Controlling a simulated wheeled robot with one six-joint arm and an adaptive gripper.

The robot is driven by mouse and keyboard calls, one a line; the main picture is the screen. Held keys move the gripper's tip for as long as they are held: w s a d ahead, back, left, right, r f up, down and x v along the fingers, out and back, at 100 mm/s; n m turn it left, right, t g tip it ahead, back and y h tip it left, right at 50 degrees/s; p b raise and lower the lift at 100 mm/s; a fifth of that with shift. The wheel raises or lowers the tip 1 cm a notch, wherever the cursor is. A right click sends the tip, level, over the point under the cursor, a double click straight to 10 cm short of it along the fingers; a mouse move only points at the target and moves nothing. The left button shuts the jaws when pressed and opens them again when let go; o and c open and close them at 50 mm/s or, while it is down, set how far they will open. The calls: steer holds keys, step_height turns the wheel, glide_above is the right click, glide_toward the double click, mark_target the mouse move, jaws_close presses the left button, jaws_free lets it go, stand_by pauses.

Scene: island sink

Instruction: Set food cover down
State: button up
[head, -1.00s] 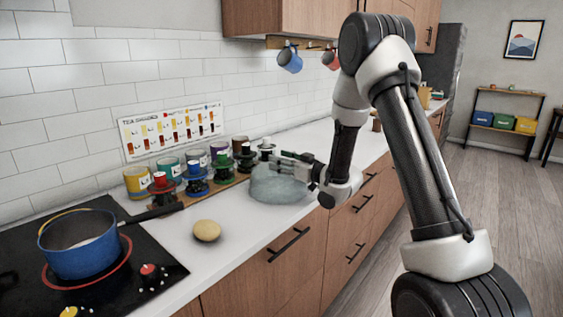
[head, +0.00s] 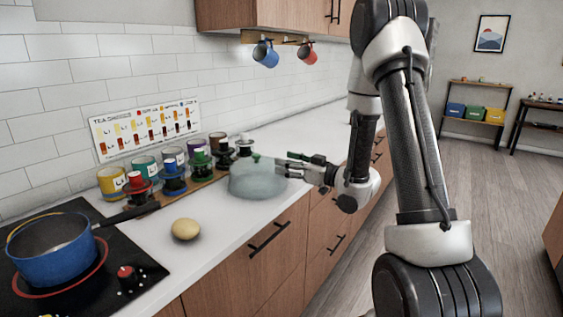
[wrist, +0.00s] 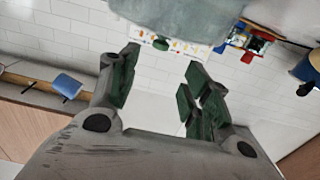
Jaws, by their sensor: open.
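The food cover (head: 256,182) is a translucent bluish dome with a small green knob. It sits upright on the white counter near the front edge, right of the tea canisters. In the wrist view the dome (wrist: 185,18) fills the top, with its green knob (wrist: 161,44) just beyond the fingertips. My gripper (head: 285,163) is just right of the knob, at about its height, and apart from it. The wrist view shows the gripper (wrist: 163,62) with its green-padded fingers spread and nothing between them.
A round yellowish bun-like thing (head: 186,229) lies on the counter left of the cover. A blue pot (head: 55,255) stands on the black cooktop. Several canisters and small coloured stands line the wall. Blue and red mugs (head: 308,54) hang above. The counter right of the cover looks clear.

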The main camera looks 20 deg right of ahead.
steer(key=s+d+r+m+g+h, duration=0.4)
steer(key=s+d+r+h, duration=0.3)
steer(key=d+r+h, duration=0.3)
steer(key=s+a+m+g, duration=0.2)
steer(key=s+g, duration=0.4)
steer(key=s, duration=2)
steer(key=shift+s+a+f+m+h, duration=0.15)
steer(key=shift+s+a+m+h, duration=0.15)
steer(key=shift+m, duration=0.3)
